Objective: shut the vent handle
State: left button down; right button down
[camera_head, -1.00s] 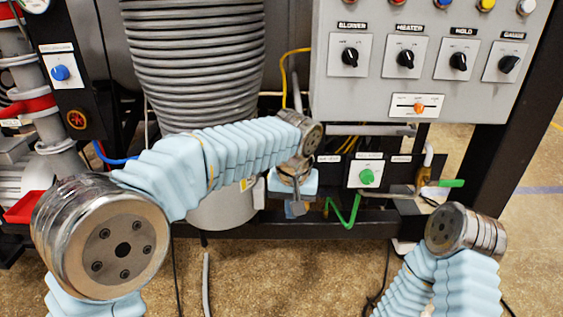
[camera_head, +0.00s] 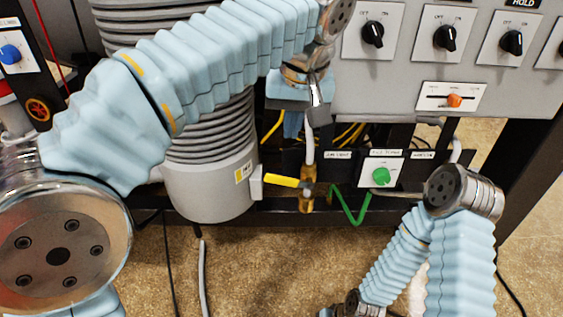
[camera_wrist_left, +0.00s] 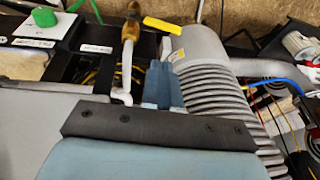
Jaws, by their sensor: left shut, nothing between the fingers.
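The vent handle (camera_head: 281,180) seems to be the yellow lever on a brass valve (camera_head: 307,200) low on the frame. The yellow lever (camera_wrist_left: 161,25) and brass valve (camera_wrist_left: 130,32) also show at the top of the left wrist view. My left gripper (camera_head: 292,124) is shut and empty, above the lever and just left of the pipe, apart from the lever. Its blue fingers (camera_wrist_left: 161,84) point toward the lever in the left wrist view.
A grey control panel (camera_head: 402,85) with black knobs overhangs the valve on the right. A ribbed grey column (camera_head: 210,140) stands close on the left. A green knob (camera_head: 381,176) and a bent green tube (camera_head: 350,212) are to the right. The floor in front is clear apart from cables.

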pick_arm(q)
jog(key=b, duration=0.2)
send_near(275, 176)
jog(key=w+d+x, duration=0.1)
jog(key=x, duration=0.4)
jog(key=shift+a+f, duration=0.1)
jog(key=shift+f, duration=0.65)
jog(key=shift+f, duration=0.1)
jog(key=f+h+b, duration=0.1)
jog(key=a+f+h+b, duration=0.1)
jog(key=b, duration=0.1)
jog(key=shift+a, duration=0.25)
jog(key=shift+f+h+b, duration=0.1)
jog(key=shift+h+b, duration=0.3)
jog(key=shift+h, duration=0.1)
jog(key=shift+a, duration=0.1)
jog(key=shift+r, duration=0.2)
jog(key=shift+r, duration=0.1)
